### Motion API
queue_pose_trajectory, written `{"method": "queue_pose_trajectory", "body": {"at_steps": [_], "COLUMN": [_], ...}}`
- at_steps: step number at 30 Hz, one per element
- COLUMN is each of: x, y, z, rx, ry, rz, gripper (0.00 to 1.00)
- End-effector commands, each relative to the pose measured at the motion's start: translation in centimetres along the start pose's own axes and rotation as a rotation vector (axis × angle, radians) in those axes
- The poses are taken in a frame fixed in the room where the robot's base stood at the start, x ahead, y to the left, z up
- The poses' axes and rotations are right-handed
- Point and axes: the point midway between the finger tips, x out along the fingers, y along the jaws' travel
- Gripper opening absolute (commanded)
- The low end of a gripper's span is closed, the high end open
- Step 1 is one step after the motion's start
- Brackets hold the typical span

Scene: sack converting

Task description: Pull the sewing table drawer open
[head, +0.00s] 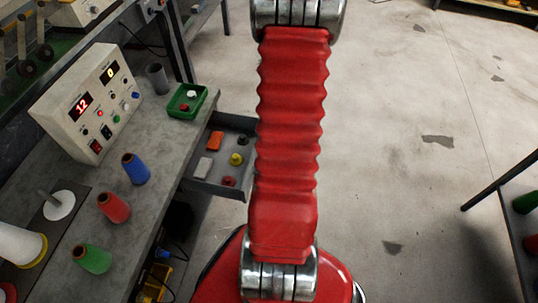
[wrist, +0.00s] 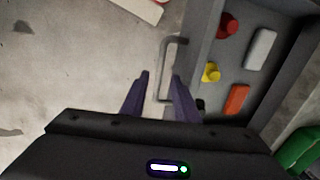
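The grey sewing table drawer (head: 217,190) stands out from the table's side in the head view, its inside showing; my red arm hides its right end. In the wrist view the drawer's front wall (wrist: 200,48) carries a grey bar handle (wrist: 163,65). My gripper (wrist: 161,76) is open, its two dark fingers on either side of the handle's lower part in the picture. Gaps show between the bar and both fingers. I cannot tell whether the fingertips reach down to the bar's depth. The head view does not show my gripper.
The drawer holds an orange block (head: 215,141), a pale block (head: 204,167), a yellow spool (head: 236,159) and other small pieces. The sewing table (head: 150,205) bears a control box (head: 90,105), thread cones and a green tray (head: 187,101). Open concrete floor (head: 410,180) lies right.

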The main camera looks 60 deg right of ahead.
Motion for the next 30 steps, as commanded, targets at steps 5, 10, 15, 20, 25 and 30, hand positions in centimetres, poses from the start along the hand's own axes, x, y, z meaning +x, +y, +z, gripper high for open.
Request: {"method": "queue_pose_trajectory", "body": {"at_steps": [5, 10, 15, 20, 25, 30], "x": [-2.2, -4.3, -6.5, -8.6, -10.7, -11.8], "y": [0.0, 0.0, 0.0, 0.0, 0.0, 0.0], "z": [-0.1, -0.1, -0.1, -0.1, 0.0, 0.0], "rx": [0.000, 0.000, -0.001, 0.000, 0.001, 0.000], "ry": [0.004, 0.003, 0.004, 0.003, 0.002, 0.001], "rz": [0.000, 0.000, 0.001, 0.000, 0.000, 0.001], "gripper": [0.28, 0.28, 0.28, 0.28, 0.28, 0.28]}}
